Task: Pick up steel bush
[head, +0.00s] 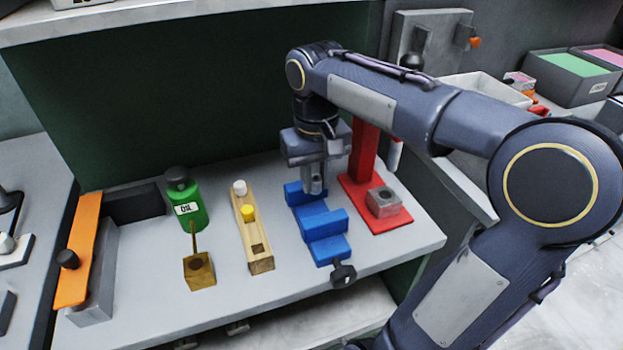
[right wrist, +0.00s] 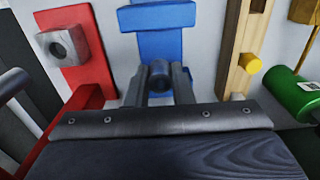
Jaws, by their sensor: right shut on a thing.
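My right gripper (head: 313,186) is over the back part of the blue vise (head: 325,222). It is shut on the steel bush, a small dark grey cylinder (right wrist: 160,76) that shows end-on between the two fingers in the right wrist view. In the head view the fingers and wrist mostly hide the bush. I cannot tell whether it still touches the vise. My left gripper is not in view.
Right of the vise stands a red press (head: 362,188) with a bored metal block (head: 383,202). To the left are a wooden rack (head: 262,266) with white and yellow pegs, a brass block (head: 199,272) and a green oil bottle (head: 186,208). The bench front is clear.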

